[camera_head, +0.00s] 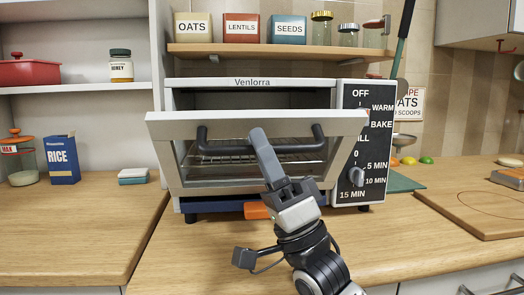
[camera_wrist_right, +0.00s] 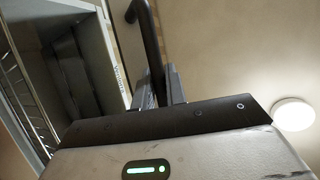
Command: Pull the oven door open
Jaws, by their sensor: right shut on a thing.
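The countertop oven (camera_head: 250,83) stands on the counter below a shelf. Its door (camera_head: 170,128) is partly open, with the top edge tilted out towards me and a gap showing the dark inside above it. A black bar handle (camera_head: 222,147) runs across the door. My right gripper (camera_head: 260,143) is shut on the handle near its middle. In the right wrist view, the fingers (camera_wrist_right: 158,88) close around the black handle bar (camera_wrist_right: 149,35). My left gripper is in neither view.
The counter (camera_head: 190,255) in front of the oven is mostly clear. An orange object (camera_head: 257,211) lies low under the door, partly behind my arm. A control panel (camera_head: 361,145) with knobs is at the oven's right. A wooden board (camera_head: 480,205) lies further right, and a rice box (camera_head: 62,160) stands left.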

